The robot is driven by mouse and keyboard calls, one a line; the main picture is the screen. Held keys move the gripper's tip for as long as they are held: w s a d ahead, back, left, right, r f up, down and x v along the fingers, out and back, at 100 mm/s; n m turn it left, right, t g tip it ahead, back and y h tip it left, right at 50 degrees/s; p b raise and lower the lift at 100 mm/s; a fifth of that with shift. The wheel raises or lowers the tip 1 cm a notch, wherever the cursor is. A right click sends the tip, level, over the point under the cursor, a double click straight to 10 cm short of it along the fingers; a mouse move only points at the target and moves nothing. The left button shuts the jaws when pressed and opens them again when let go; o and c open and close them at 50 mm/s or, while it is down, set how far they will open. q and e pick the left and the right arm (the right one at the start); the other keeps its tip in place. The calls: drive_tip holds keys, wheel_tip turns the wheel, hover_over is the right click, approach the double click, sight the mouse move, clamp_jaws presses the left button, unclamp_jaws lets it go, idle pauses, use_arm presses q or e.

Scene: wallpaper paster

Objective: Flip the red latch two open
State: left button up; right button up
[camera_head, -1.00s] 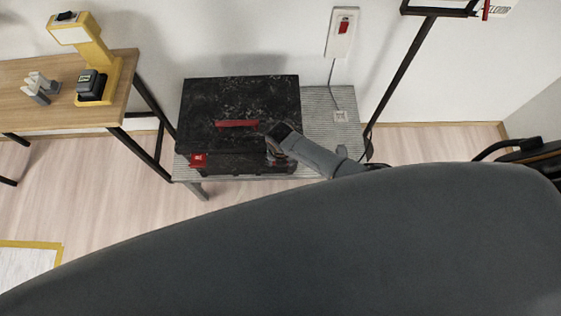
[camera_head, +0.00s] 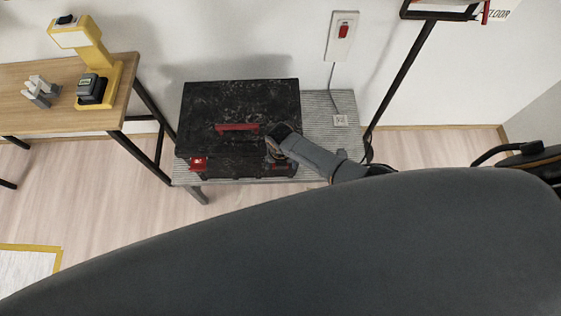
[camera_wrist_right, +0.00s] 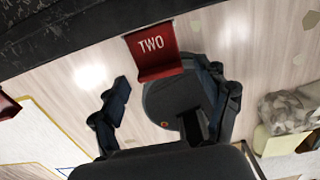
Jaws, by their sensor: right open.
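A black toolbox (camera_head: 240,105) with a red handle (camera_head: 237,127) stands on a grey ridged table. In the right wrist view, the red latch marked TWO (camera_wrist_right: 152,50) juts out from the toolbox's dark edge, with floor behind it. My right gripper (camera_wrist_right: 172,80) is open and empty, its two fingers apart just below the latch in that view. In the head view the right gripper (camera_head: 273,150) is at the toolbox's front right, partly hiding that corner. Another red latch (camera_head: 199,163) sticks out at the front left. My left gripper is out of view.
The grey table (camera_head: 325,115) has free room right of the toolbox. A wooden table (camera_head: 45,115) at left holds a yellow device (camera_head: 100,60). A red switch (camera_head: 343,32) is on the wall. My own dark body hides the lower head view.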

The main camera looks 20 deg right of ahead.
wheel_tip(320, 180, up, 12)
drive_tip(key=shift+s, duration=0.4)
drive_tip(key=shift+a, duration=0.1)
idle(0.5)
